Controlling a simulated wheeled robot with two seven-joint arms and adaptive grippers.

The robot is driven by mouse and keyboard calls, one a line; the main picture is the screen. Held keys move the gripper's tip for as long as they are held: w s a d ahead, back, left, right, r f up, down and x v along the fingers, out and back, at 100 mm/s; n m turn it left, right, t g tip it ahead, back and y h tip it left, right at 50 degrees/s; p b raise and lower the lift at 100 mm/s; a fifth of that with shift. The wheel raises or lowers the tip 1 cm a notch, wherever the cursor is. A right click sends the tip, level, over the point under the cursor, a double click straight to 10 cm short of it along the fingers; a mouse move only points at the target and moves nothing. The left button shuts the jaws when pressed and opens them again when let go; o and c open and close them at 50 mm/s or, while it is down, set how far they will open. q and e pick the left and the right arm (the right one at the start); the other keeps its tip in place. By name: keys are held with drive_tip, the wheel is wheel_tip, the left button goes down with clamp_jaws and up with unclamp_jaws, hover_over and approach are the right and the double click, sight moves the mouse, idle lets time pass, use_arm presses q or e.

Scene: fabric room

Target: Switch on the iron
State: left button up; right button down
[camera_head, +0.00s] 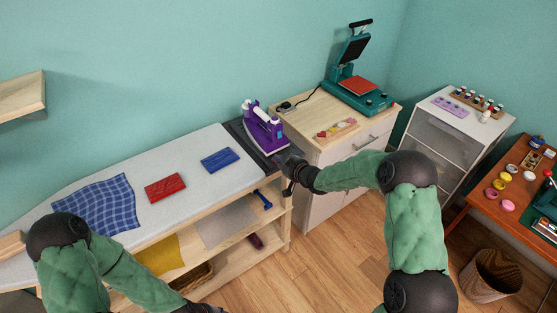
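The purple and white iron (262,129) stands on the dark rest (240,137) at the right end of the ironing table (120,164). My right gripper (285,163) is just in front of the iron, at the table's right end. It is small and dark here, so I cannot tell whether its fingers are open or touch the iron. The iron's switch is too small to make out. My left arm comes in at the lower left, and its gripper is at the bottom edge, mostly cut off.
Blue (220,159) and red (165,187) folded cloths and a blue checked cloth (96,204) lie on the table. A wooden cabinet (318,125) with a teal heat press (357,88) stands right of the iron. Open shelves are below. A waste basket (495,274) stands on the floor at right.

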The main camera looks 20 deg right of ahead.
drive_tip(key=shift+s+f, duration=0.15)
drive_tip(key=shift+f, duration=0.3)
drive_tip(key=shift+r+p, duration=0.3)
drive_tip(key=shift+r, duration=0.55)
